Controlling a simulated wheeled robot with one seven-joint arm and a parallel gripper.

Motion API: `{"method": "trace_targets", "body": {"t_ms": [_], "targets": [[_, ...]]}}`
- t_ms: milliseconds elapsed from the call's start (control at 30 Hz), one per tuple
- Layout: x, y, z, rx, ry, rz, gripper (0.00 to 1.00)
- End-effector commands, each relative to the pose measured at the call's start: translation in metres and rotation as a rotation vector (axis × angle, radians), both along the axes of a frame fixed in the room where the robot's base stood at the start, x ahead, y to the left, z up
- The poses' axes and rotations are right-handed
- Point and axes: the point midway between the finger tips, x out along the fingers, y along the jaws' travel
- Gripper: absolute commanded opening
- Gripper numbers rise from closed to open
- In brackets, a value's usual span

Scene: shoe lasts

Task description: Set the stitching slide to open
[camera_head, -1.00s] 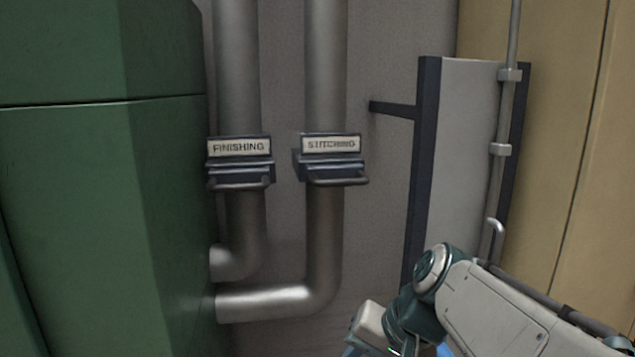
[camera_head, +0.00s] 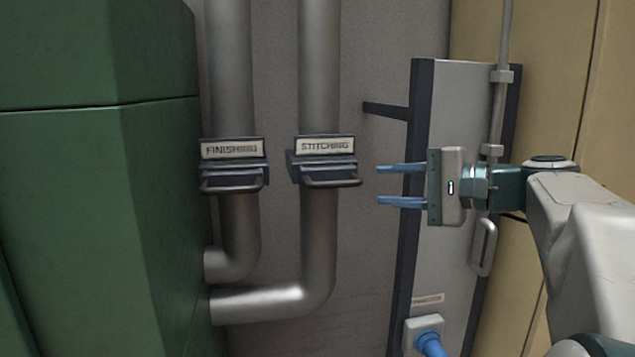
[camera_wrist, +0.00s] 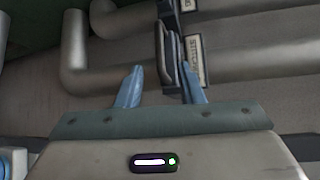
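The stitching slide (camera_head: 325,172) is a dark plate with a bar handle (camera_head: 332,183) on the right-hand metal pipe, under a label reading STITCHING (camera_head: 325,146). My gripper (camera_head: 380,185) is to the right of the slide, fingers pointing left at it, one above the other. The two blue fingers are apart with nothing between them, and a gap separates them from the handle in the head view. In the wrist view the slide's handle (camera_wrist: 162,52) shows just beyond the open fingers (camera_wrist: 162,84). Whether the slide is in or out is hard to tell.
A similar slide labelled FINISHING (camera_head: 234,175) sits on the left pipe (camera_head: 230,70). A green cabinet (camera_head: 100,200) fills the left. A grey panel with dark edges (camera_head: 455,110) stands behind my gripper, with a conduit, a handle and a blue-plugged socket (camera_head: 424,330).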

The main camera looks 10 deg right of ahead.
Motion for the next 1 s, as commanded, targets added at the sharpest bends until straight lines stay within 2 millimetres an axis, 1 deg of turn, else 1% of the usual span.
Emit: {"method": "trace_targets", "body": {"t_ms": [100, 300, 500, 700, 967, 1000], "targets": [[0.018, 0.019, -0.002, 0.000, 0.004, 0.004, 0.34], [0.047, 0.049, -0.009, 0.000, 0.004, 0.003, 0.34], [0.068, 0.070, -0.014, -0.001, 0.003, 0.001, 0.34], [0.076, 0.078, -0.017, -0.001, 0.002, 0.000, 0.34], [0.076, 0.079, -0.017, -0.001, 0.001, 0.000, 0.34], [0.077, 0.079, -0.017, -0.001, 0.001, 0.000, 0.23]]}}
